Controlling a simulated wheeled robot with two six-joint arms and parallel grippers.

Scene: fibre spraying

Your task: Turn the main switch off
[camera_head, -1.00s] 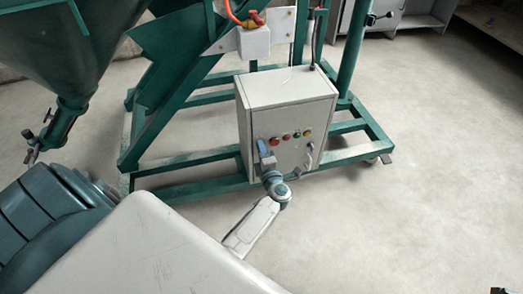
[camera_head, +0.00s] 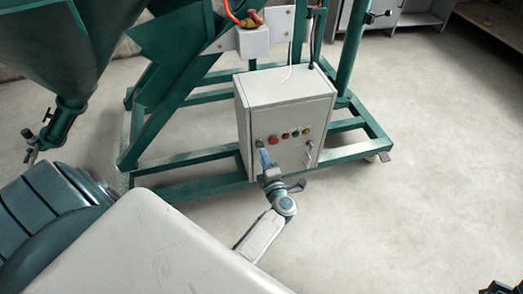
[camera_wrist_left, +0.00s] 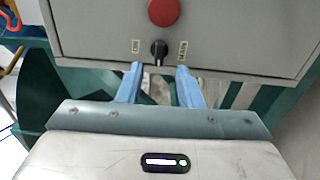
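The main switch is a black rotary knob (camera_wrist_left: 159,50) between two small labels on the grey control cabinet (camera_head: 277,112), below a large red button (camera_wrist_left: 163,12). In the left wrist view the knob points roughly straight up and down. My left gripper (camera_wrist_left: 158,74) is open, with its two blue fingers apart. Its tips are just below the knob in that view, one to each side, and I see no contact. In the head view the left gripper (camera_head: 264,156) is at the cabinet's lower left front. My right gripper is not recognisable in either view.
A row of small coloured buttons (camera_head: 295,133) and a handle (camera_head: 309,152) are on the cabinet front. A green steel frame (camera_head: 200,190) surrounds the cabinet, with a hopper (camera_head: 65,45) at left. The floor (camera_head: 430,150) at right is clear. A dark item (camera_head: 500,287) shows at the bottom right corner.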

